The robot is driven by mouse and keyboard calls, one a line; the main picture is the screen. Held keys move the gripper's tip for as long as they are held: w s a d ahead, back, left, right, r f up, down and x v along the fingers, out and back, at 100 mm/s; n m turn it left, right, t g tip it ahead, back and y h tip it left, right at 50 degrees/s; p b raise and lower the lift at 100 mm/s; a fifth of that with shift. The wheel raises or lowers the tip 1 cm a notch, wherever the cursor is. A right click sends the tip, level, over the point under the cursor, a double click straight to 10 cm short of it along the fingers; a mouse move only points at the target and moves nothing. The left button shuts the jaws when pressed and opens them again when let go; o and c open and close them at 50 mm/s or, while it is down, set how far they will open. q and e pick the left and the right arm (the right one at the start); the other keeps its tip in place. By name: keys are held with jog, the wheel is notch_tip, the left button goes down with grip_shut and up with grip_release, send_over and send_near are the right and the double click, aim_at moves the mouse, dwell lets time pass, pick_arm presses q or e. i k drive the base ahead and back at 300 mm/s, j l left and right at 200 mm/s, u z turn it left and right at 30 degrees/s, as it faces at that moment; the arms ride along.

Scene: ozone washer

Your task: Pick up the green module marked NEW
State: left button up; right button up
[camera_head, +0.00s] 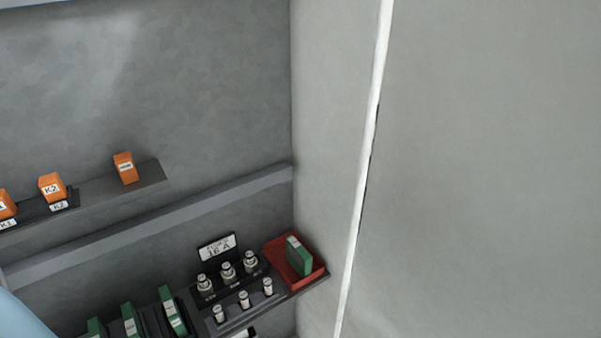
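Several green modules show in the head view. One green module (299,255) stands in a red tray (313,274) at the right end of the lower shelf; its label is too small to read. More green modules stand in a dark rack at the lower left, such as one with a white label (173,311) and one beside it (131,320). I cannot tell which module is marked NEW. Neither of my grippers is in view.
Small cylindrical parts (227,270) stand in a black holder beside a 16 A sign (217,248). Orange blocks, one marked K2 (51,187), sit on the upper shelf (150,174). A grey wall with a white vertical edge (364,170) closes the right side.

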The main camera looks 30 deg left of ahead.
aim_at(175, 317)
jog(key=u, duration=2.05)
jog(key=k+j+u, duration=0.15)
jog(key=i, duration=0.05)
